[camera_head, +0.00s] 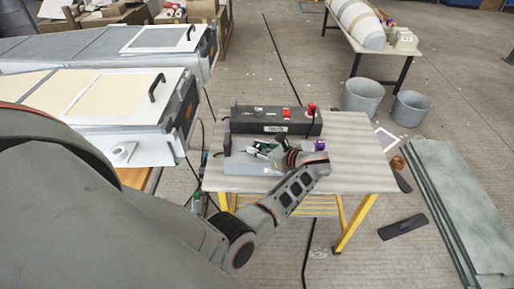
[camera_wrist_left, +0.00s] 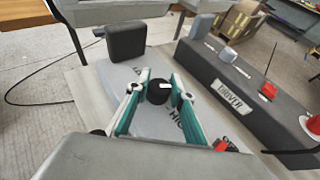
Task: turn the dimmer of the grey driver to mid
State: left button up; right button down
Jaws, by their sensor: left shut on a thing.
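The grey driver (camera_head: 243,168) is a light grey box on the table, partly hidden by my left wrist. In the left wrist view its top (camera_wrist_left: 120,72) carries a round black dimmer knob (camera_wrist_left: 157,97) with a small white mark, which lies toward the knob's right side. Dark lettering beside the knob is partly covered by a finger. My left gripper (camera_head: 262,149) reaches down over the box; its teal-sided fingers (camera_wrist_left: 158,98) are shut on the knob, one on each side. My right gripper is not in view.
A dark driver box (camera_head: 267,119) with a label and a red knob (camera_head: 312,107) stands just behind. A small purple thing (camera_head: 320,145) lies to the right. The table's right part (camera_head: 365,172) is clear.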

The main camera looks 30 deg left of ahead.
pick_arm(q)
jog(key=o, duration=1.1)
jog(key=shift+o, duration=0.2)
